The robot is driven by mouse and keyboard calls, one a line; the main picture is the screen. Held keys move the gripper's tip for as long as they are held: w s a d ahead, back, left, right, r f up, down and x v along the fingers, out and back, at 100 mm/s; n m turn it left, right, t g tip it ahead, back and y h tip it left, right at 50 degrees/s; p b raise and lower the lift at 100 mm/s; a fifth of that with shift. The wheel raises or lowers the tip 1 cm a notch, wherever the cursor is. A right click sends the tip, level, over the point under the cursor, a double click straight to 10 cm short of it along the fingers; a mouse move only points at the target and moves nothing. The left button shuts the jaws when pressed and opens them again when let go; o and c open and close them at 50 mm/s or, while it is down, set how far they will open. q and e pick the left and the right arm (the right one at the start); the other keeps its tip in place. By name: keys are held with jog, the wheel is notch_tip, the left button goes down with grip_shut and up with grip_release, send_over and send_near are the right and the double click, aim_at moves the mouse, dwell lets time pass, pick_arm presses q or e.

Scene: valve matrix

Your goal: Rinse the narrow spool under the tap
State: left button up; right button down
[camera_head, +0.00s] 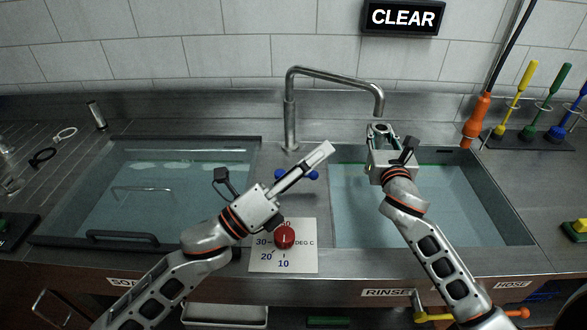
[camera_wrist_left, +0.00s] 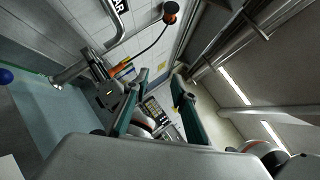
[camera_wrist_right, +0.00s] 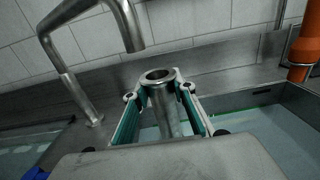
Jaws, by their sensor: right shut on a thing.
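The narrow spool (camera_wrist_right: 160,95), a grey metal tube with a flanged top, stands roughly upright between the fingers of my right gripper (camera_wrist_right: 158,92). The same spool (camera_head: 380,129) shows in the head view over the right basin. The tap (camera_head: 334,72) has its spout end (camera_wrist_right: 132,42) above and a little left of the spool in the right wrist view; no water stream shows. My left gripper (camera_head: 322,152) is near the blue tap handle (camera_head: 297,175). Its fingers stand apart with nothing between them in the left wrist view (camera_wrist_left: 160,85). The spool's lower end is hidden.
The right basin (camera_head: 352,242) and left basin (camera_head: 200,142) hold water. A red knob (camera_head: 284,237) sits on a temperature plate (camera_head: 262,262) between them. An orange hose nozzle (camera_head: 477,120) and several coloured brushes (camera_head: 518,98) stand at right. A sign (camera_head: 403,17) reads CLEAR.

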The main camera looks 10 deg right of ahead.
pick_arm(q)
jog(key=w+d+r+m, duration=0.2)
jog(key=w+r+m, duration=0.15)
jog(key=r, duration=0.35)
jog(key=w+d+f+m+g+y, duration=0.1)
jog(key=d+f+m+g+y, duration=0.45)
jog(key=f+m+g, duration=0.5)
jog(key=w+a+f+m+t+y, duration=0.3)
jog(key=w+a+t+y, duration=0.1)
jog(key=w+a+y, duration=0.8)
jog(key=shift+h, duration=0.45)
jog(key=x, duration=0.3)
jog(key=s+x, duration=0.1)
jog(key=x, duration=0.6)
jog(key=shift+s+a+f, duration=0.15)
jog(key=shift+s+f, duration=0.05)
jog(key=shift+f, duration=0.35)
grip_shut()
